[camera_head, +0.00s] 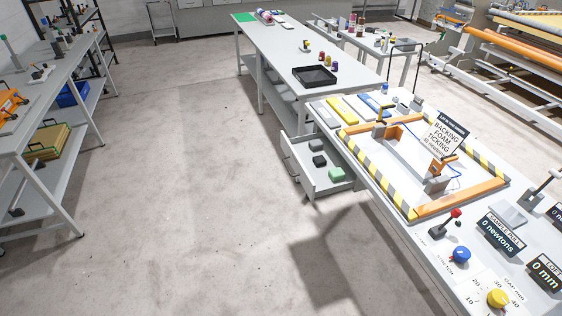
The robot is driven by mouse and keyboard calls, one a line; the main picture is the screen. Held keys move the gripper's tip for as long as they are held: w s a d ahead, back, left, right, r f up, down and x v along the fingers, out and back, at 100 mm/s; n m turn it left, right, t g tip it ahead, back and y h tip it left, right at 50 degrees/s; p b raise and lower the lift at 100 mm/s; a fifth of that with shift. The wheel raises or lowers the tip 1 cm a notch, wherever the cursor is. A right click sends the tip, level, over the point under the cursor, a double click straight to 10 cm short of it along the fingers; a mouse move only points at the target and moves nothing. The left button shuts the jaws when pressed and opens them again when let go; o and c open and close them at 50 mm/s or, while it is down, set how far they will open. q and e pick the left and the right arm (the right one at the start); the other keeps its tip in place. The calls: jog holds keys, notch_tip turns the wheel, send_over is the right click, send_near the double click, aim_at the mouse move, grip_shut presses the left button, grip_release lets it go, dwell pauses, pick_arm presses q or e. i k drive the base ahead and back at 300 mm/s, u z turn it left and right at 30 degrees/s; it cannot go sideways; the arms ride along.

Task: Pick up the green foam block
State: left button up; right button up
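The green foam block (336,174) lies in the open drawer (307,188) under the near workbench, at the drawer's front right. Dark blocks lie in the same drawer: a black one (320,160) and a dark grey one (316,145) farther back. Neither of my grippers shows in the head view, so nothing is seen near the green block.
The workbench (402,226) on the right carries a striped frame (378,180), a sign (446,136), a red-knobbed lever (449,220) and blue and yellow knobs. A long table with a black tray (315,76) stands behind. Shelving (70,190) is at left. The floor (190,190) between is clear.

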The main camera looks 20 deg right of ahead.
aim_at(336, 174)
jog(key=u, duration=0.35)
jog(key=i, duration=1)
jog(key=z, duration=0.4)
jog(key=i, duration=0.85)
jog(key=z, duration=0.7)
